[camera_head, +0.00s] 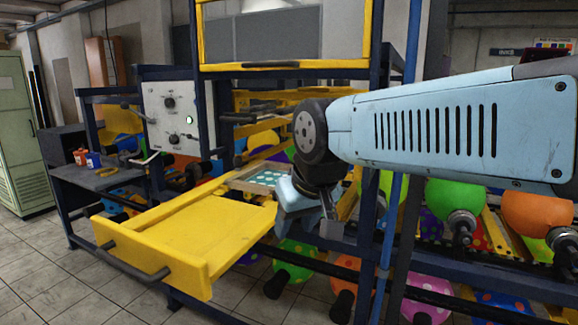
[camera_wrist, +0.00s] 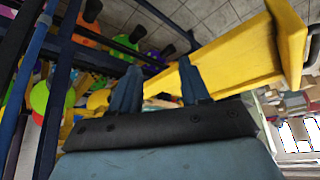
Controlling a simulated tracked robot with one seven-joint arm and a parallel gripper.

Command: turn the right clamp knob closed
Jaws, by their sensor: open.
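I cannot make out the right clamp knob in either view; my arm and gripper cover part of the machine where the print frame sits. A small framed plate (camera_head: 262,180) with white dots on teal lies behind the yellow drawer, partly hidden by my gripper (camera_head: 300,202). My gripper reaches in from the right and hangs beside the plate's right end, near the blue uprights. In the wrist view its two blue fingers (camera_wrist: 157,86) are apart, with nothing held between them. The yellow drawer (camera_wrist: 230,55) shows beyond them.
The yellow drawer (camera_head: 195,237) with a black handle sticks out in front. A blue post (camera_head: 402,150) stands close to my arm. A white control panel (camera_head: 172,118) is at left. Open tiled floor (camera_head: 65,270) lies at front left.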

